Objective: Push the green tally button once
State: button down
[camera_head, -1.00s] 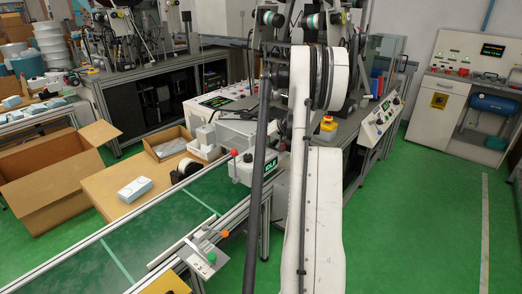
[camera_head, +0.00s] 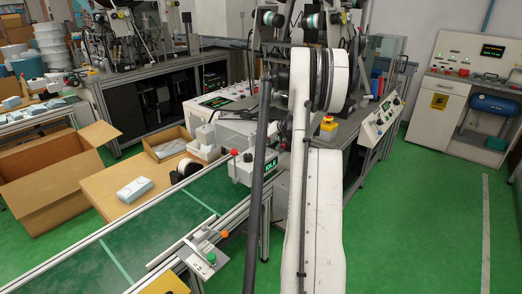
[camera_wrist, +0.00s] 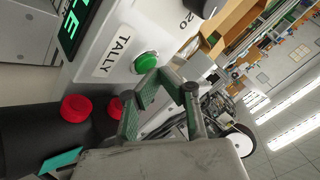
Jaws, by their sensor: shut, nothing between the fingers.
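The green tally button (camera_wrist: 146,63) is a round domed button on a white panel, beside a "TALLY" label (camera_wrist: 115,53), in the wrist view. My gripper (camera_wrist: 156,80) is shut and empty, its green-padded fingertips very close to the button's lower right edge. I cannot tell whether they touch it. The tally button cannot be made out there.
Two red knobs (camera_wrist: 76,107) sit close to my gripper in the wrist view. In the head view, a fixture with another green button (camera_head: 211,258) stands at the conveyor's front edge. A blue-white carton (camera_head: 134,189) lies on the brown board. The green floor at right is clear.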

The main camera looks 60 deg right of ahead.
aim_at(262, 149)
jog(key=shift+f+b, duration=0.35)
jog(key=shift+f, duration=0.05)
dwell(0.4)
jog(key=shift+r, duration=0.85)
jog(key=shift+r+p, duration=0.15)
jog(key=shift+p, duration=0.15)
jog(key=shift+r+p, duration=0.85)
jog(key=shift+r, duration=1.55)
